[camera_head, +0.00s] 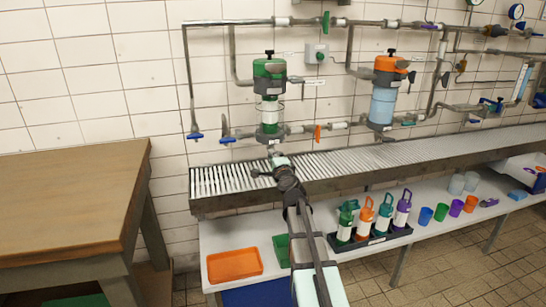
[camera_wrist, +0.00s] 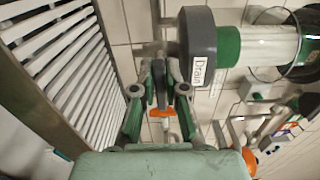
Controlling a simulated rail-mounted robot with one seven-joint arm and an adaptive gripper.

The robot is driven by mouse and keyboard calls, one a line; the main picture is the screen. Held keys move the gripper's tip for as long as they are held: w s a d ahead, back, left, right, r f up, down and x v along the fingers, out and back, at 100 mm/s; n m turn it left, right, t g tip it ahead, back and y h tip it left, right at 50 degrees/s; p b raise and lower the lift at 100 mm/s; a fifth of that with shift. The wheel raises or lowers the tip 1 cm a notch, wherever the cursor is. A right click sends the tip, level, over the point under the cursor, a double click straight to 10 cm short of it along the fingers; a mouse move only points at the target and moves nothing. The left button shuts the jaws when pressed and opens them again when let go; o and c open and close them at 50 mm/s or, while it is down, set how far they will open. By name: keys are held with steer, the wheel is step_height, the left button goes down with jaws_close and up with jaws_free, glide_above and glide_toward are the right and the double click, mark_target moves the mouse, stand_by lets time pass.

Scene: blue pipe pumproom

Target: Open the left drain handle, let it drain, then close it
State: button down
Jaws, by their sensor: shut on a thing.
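The left filter unit (camera_head: 269,95) hangs on the wall, with a green top, a clear middle and a dark grey-green base. In the wrist view its round base (camera_wrist: 198,47) carries a "Drain" label. My gripper (camera_head: 274,158) is just below this base, above the slatted trough. In the wrist view my gripper (camera_wrist: 160,90) is shut on the left drain handle, a small dark piece (camera_wrist: 160,72) between the fingertips beside the base. The fingers hide part of the handle, and its exact angle is hard to tell. In the head view my gripper covers the handle.
A slatted trough (camera_head: 330,164) runs along the wall under the units. An orange-topped filter unit (camera_head: 384,95) hangs to the right. An orange valve lever (camera_head: 317,133) is close to my gripper's right. Bottles and cups stand on a low shelf (camera_head: 385,262); a wooden table (camera_head: 70,195) is at left.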

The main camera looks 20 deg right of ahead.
steer(key=shift+r, duration=0.1)
steer(key=c, duration=1.2)
jaws_free()
steer(key=s, duration=0.4)
steer(key=s+a, duration=0.1)
steer(key=s, duration=0.6)
steer(key=shift+s+a, duration=0.4)
